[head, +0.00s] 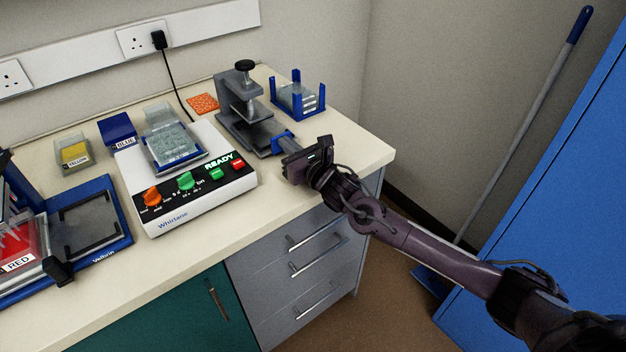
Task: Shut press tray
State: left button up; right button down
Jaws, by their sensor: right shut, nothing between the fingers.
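The grey press (236,105) with a black knob on top stands at the back right of the bench. Its tray (264,145) sticks out at the front of the press base, with a blue part (283,140) at its right end. My right gripper (291,147) is shut and empty, right by the blue part at the tray's end. I cannot tell whether it touches. The gripper's body hides part of what lies behind it. My left gripper is not in view.
A white mixer (195,205) marked READY stands left of the press, holding a clear plate. A blue rack (299,98) stands behind the gripper. An orange mat (203,103), a blue box (117,130) and a yellow-labelled box (74,153) lie farther back. The front right bench edge is clear.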

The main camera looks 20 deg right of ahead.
aim_at(277, 132)
jog(key=b+x, duration=0.1)
jog(key=x, duration=0.1)
jog(key=b+x, duration=0.2)
jog(key=x, duration=0.1)
jog(key=shift+w+a+f, duration=0.1)
jog(key=shift+w+f, duration=0.05)
jog(key=shift+f, duration=0.05)
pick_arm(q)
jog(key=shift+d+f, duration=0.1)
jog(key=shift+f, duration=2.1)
pick_arm(e)
jog(key=shift+r, duration=0.45)
